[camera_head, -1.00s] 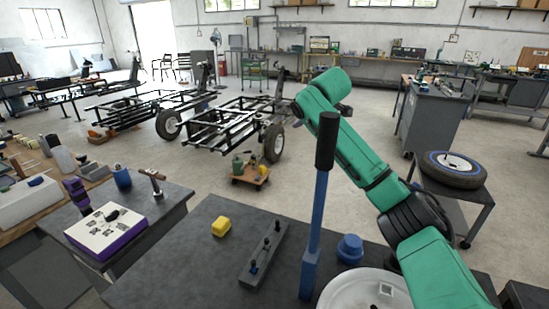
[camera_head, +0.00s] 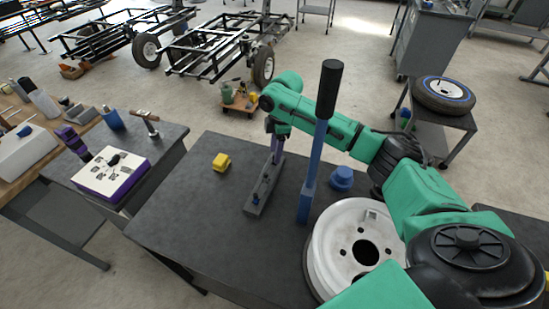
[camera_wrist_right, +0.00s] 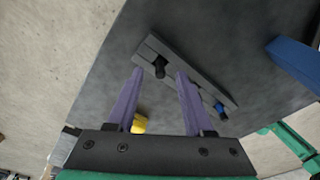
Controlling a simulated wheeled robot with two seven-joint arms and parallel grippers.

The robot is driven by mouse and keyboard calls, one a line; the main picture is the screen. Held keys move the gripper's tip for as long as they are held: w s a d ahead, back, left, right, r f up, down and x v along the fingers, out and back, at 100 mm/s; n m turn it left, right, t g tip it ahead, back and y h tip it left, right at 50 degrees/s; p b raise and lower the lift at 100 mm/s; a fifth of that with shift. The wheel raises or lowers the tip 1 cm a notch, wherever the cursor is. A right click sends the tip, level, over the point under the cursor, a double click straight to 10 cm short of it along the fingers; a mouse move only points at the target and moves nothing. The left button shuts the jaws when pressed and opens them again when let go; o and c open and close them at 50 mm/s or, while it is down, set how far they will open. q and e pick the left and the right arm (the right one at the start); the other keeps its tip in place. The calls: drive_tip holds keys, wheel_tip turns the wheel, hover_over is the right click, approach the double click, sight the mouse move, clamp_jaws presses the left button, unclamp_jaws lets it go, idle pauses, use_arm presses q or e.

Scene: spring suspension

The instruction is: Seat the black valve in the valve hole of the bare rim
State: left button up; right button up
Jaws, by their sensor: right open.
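My right gripper (camera_head: 276,152) hangs over the grey valve rack (camera_head: 255,206) on the dark table, its purple fingers pointing down. In the right wrist view the fingers (camera_wrist_right: 160,73) are open and empty. A black valve (camera_wrist_right: 160,64) stands upright in the rack, seen between the fingertips; I cannot tell how far below them it is. A blue valve (camera_wrist_right: 220,109) stands nearer the rack's other end. The bare white rim (camera_head: 328,230) lies flat at the table's front right, with a large centre hole and a small square feature near its far edge. My arm hides part of it. My left gripper is not in view.
A tall blue lever (camera_head: 314,158) with a black grip stands between rack and rim. A blue knob-like part (camera_head: 342,178) and a yellow block (camera_head: 221,162) sit on the table. A mounted tyre (camera_head: 443,97) lies on a stand at right. The table's left front is clear.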

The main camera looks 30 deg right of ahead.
drive_tip(key=shift+a+f, duration=0.15)
drive_tip(key=shift+f, duration=1.2)
clamp_jaws()
